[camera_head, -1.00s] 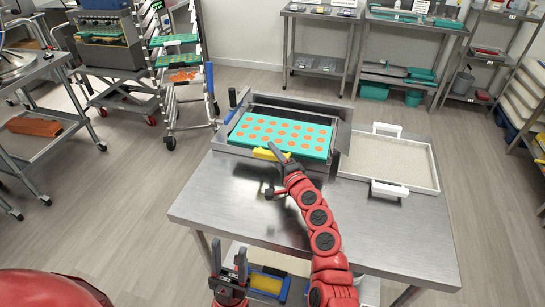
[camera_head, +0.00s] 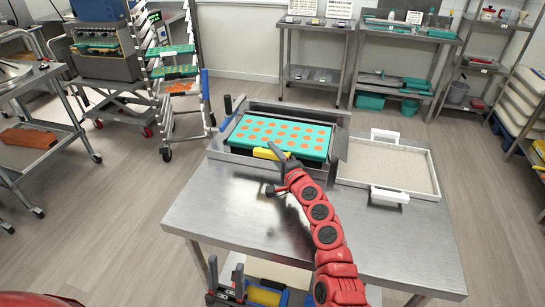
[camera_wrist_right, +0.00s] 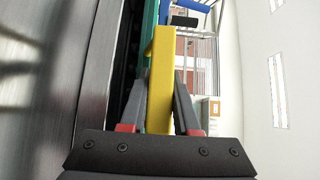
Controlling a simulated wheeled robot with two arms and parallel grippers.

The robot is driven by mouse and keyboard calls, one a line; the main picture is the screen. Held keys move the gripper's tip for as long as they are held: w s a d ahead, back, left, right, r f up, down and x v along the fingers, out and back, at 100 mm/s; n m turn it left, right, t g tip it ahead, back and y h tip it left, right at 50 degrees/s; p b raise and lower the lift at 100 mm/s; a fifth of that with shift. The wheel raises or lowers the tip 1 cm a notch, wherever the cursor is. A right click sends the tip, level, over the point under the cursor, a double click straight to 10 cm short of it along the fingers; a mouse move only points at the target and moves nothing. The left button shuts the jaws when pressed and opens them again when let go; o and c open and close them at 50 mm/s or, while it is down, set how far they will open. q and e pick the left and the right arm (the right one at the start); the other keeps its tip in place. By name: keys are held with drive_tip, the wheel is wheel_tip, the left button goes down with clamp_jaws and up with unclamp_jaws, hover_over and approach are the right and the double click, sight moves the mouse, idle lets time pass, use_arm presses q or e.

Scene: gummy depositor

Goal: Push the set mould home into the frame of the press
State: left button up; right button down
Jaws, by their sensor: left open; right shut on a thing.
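The set mould, a teal sheet with rows of orange gummies (camera_head: 280,134), lies in the metal frame of the press (camera_head: 343,122) on the steel table. A yellow handle (camera_head: 268,154) is at its near edge. My right gripper (camera_head: 277,156) is shut on this handle; the right wrist view shows the yellow bar (camera_wrist_right: 160,80) between its two fingers (camera_wrist_right: 162,105). The teal mould edge (camera_wrist_right: 150,45) runs beside it. How deep the mould sits in the frame I cannot tell. My left gripper (camera_head: 226,278) is open and empty, low in front of the table.
A white-handled tray of pale powder (camera_head: 388,165) stands right of the press. The table's near part (camera_head: 240,205) is clear. A blue-handled lever (camera_head: 228,104) is at the press's left. A rack of trays (camera_head: 175,70) stands behind at left.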

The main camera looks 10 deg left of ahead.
drive_tip(key=shift+w+b, duration=1.1)
drive_tip(key=c, duration=0.6)
unclamp_jaws()
drive_tip(key=shift+o, duration=0.2)
drive_tip(key=shift+s, duration=0.15)
